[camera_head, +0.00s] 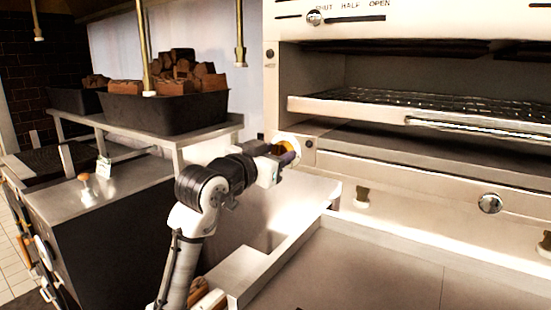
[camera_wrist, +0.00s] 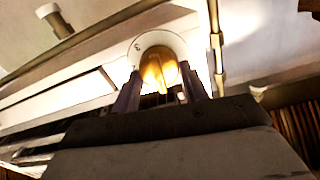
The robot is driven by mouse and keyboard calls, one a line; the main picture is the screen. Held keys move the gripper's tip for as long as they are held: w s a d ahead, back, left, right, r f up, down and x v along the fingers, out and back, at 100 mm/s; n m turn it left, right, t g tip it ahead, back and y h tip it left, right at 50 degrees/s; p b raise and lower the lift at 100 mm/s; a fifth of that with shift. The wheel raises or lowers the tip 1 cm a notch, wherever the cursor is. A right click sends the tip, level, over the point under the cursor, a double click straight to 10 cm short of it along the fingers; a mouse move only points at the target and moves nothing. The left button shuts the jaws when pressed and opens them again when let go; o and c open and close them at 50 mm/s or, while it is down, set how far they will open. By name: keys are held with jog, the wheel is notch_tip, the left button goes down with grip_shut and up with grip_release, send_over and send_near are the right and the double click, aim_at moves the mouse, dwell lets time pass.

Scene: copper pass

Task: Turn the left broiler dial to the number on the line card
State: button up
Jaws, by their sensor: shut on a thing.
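The left broiler dial is a brass knob (camera_wrist: 158,68) in front of a pale round plate (camera_wrist: 140,46) on the broiler's front. My gripper (camera_wrist: 160,88) has one dark finger on each side of the knob and is shut on it. In the head view my gripper (camera_head: 287,156) reaches the left end of the broiler front (camera_head: 325,160) and covers much of the dial (camera_head: 284,145). The dial's numbers and pointer cannot be read.
A second round silver knob (camera_head: 490,203) sits further right on the broiler front. A wire rack (camera_head: 430,105) juts out above. A black tub of wood chunks (camera_head: 165,112) stands on a shelf behind my arm. A steel counter (camera_head: 370,280) lies below the broiler.

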jog(key=shift+s+d+f+m+b, duration=0.15)
jog(key=shift+m+b, duration=2.2)
jog(key=shift+m, duration=2.2)
jog(key=shift+w+d+f+m+b, duration=0.15)
jog(key=shift+m+b, duration=2.15)
jog(key=shift+m, duration=2.25)
jog(key=shift+s+a, duration=0.1)
jog(key=o, duration=1)
jog(key=b+v, duration=0.3)
jog(key=v, duration=1.1)
